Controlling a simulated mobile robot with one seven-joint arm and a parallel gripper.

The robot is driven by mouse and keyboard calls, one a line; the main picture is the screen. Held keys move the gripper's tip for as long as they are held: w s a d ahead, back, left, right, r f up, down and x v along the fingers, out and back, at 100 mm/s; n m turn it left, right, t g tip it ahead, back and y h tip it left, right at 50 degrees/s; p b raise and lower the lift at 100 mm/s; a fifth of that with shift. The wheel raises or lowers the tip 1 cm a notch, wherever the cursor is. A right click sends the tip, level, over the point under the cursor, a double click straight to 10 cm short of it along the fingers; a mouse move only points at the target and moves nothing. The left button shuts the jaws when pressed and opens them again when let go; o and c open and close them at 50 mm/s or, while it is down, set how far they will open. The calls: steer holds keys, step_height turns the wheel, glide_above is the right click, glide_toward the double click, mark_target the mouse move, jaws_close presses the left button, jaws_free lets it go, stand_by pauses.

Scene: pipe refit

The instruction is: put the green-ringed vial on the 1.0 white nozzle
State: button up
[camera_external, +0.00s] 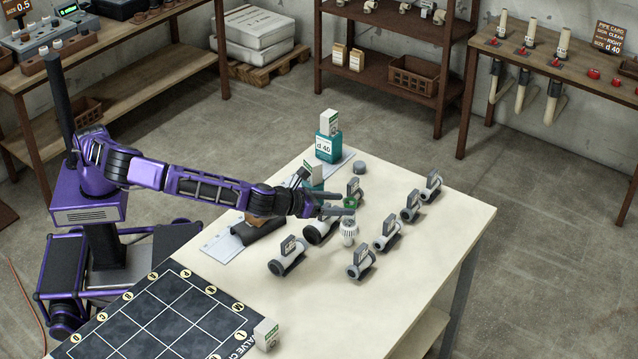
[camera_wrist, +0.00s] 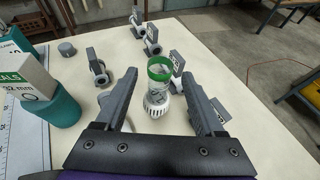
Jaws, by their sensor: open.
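The green-ringed vial (camera_wrist: 160,70) is clear with a green ring at its top. It stands upright above a white slotted piece (camera_wrist: 157,103); whether they are joined or only lined up I cannot tell. In the external view the green ring (camera_external: 350,202) shows above the white slotted piece (camera_external: 349,231). My gripper (camera_wrist: 160,74) is open, with one finger on each side of the vial and a visible gap on both sides. In the external view my gripper (camera_external: 347,204) reaches over the table from the left. I can read no 1.0 label on any white nozzle.
Several grey-white pipe pieces with dark tags, one being a pipe piece (camera_external: 288,255), stand around the vial on the pale table (camera_external: 455,215). A teal holder (camera_external: 328,147) with a box and a grey cap (camera_external: 359,167) are behind. A dark grid board (camera_external: 165,315) lies front left.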

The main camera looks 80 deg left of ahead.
steer(key=v, duration=0.5)
steer(key=shift+s, duration=0.1)
stand_by(0.3)
